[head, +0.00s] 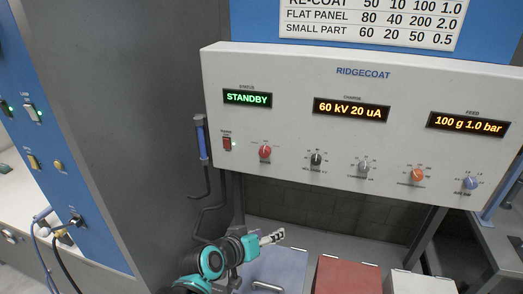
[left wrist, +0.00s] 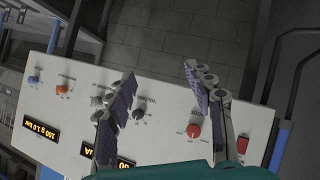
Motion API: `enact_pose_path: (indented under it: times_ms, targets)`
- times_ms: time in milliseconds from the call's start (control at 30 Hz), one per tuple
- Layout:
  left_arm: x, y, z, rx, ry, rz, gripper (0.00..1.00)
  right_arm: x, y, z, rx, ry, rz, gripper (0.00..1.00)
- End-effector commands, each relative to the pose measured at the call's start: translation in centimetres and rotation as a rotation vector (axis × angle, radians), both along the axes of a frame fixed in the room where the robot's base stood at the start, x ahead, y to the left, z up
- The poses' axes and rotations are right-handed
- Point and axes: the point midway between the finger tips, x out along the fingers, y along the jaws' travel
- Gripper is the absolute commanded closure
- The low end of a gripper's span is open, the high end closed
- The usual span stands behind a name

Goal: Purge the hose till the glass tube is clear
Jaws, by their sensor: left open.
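The control panel (head: 300,140) marked RIDGECOAT reads STANDBY, 60 kV 20 uA and 100 g 1.0 bar. In the left wrist view the panel is upside down behind the open fingers (left wrist: 160,95).
A row of knobs runs along the panel: red (head: 265,152), black (head: 316,159), grey (head: 363,167), orange (head: 417,175), blue (head: 470,183). Blue (head: 275,268), red (head: 347,275) and white (head: 420,283) boxes stand below. A grey cabinet wall (head: 120,120) is at left.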

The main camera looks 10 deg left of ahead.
Motion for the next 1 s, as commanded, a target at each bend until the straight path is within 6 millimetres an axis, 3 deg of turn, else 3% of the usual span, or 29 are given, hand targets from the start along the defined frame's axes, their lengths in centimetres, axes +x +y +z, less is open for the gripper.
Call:
enact_pose_path:
  times_ms: [33, 100, 200, 300, 400, 567, 1000]
  targets:
    - [2.5, 0.0, 2.4, -0.074, -0.057, 0.022, 0.47, 0.0, 0.0, 1.4, 0.000, 0.000, 0.000, 1.00]
    - [5.5, 0.4, 4.8, -0.182, -0.141, 0.064, 0.47, 0.0, 0.0, 2.4, 0.000, 0.000, 0.000, 1.00]
    - [9.1, 2.1, 7.5, -0.325, -0.246, 0.145, 0.47, 0.0, 0.0, 3.6, 0.000, 0.000, 0.000, 1.00]
    - [11.8, 4.3, 9.0, -0.437, -0.320, 0.230, 0.47, 0.0, 0.0, 4.6, 0.000, 0.000, 0.000, 1.00]
    - [13.3, 6.3, 9.5, -0.517, -0.366, 0.302, 0.47, 0.0, 0.0, 5.2, 0.000, 0.000, 0.000, 1.00]
    - [14.4, 7.9, 9.5, -0.578, -0.393, 0.358, 0.47, 0.0, 0.0, 5.5, 0.000, 0.000, 0.000, 1.00]
    - [20.6, 7.1, 9.4, -0.584, -0.396, 0.362, 0.47, 0.0, 0.0, 5.0, 0.000, 0.000, 0.000, 1.00]
